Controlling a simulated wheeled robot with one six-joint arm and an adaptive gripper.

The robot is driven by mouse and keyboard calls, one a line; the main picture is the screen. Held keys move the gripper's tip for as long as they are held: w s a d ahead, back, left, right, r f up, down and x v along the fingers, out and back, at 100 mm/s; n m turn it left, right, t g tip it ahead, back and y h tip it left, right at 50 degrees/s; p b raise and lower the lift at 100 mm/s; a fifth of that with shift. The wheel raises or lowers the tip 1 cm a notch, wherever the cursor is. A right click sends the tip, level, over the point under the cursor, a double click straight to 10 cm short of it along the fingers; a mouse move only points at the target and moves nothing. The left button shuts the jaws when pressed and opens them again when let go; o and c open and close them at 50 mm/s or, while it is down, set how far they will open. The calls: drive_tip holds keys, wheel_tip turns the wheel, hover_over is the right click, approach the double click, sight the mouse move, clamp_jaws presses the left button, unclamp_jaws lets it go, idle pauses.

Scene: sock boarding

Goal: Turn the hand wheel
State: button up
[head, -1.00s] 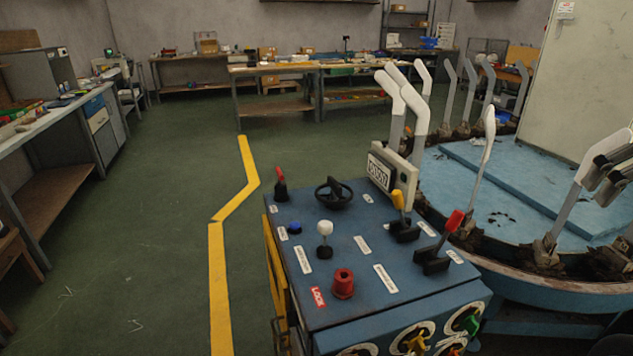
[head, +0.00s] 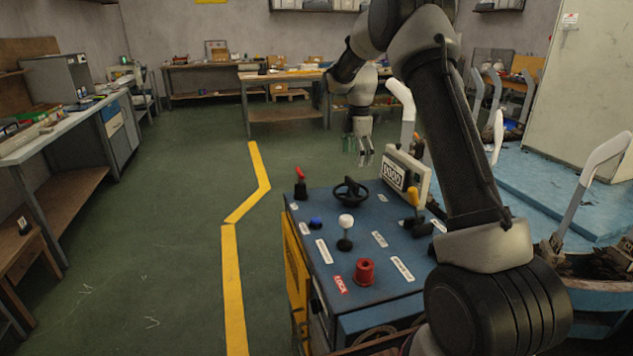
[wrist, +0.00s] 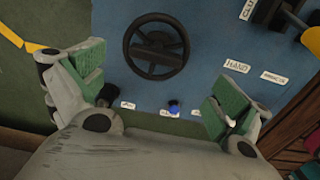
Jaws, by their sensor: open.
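The black hand wheel (head: 350,191) lies flat on the blue top of the control console (head: 335,275), near its far edge. It also shows in the wrist view (wrist: 156,47), whole, with spokes and a hub. My gripper (head: 359,157) hangs fingers-down above and a little beyond the wheel, apart from it. In the wrist view my gripper (wrist: 157,92) is open and empty. Its green-padded fingers are spread wide to the left and right, with the wheel between and ahead of them.
Around the wheel stand a red-tipped lever (head: 300,184), a blue button (head: 315,222), a white-knobbed lever (head: 345,222), a yellow-handled lever (head: 413,198), a red knob (head: 365,271) and a counter box (head: 406,177). Open green floor (head: 170,230) lies left of the console.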

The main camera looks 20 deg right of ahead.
sight(352, 180)
drive_tip(key=f, duration=0.5)
drive_tip(key=a+f, duration=0.1)
drive_tip(key=f, duration=0.1)
drive_tip(key=shift+w+f, duration=0.15)
drive_tip(key=shift+w, duration=0.15)
drive_tip(key=shift+f, duration=0.55)
drive_tip(key=shift+d, duration=0.1)
drive_tip(key=c, duration=1)
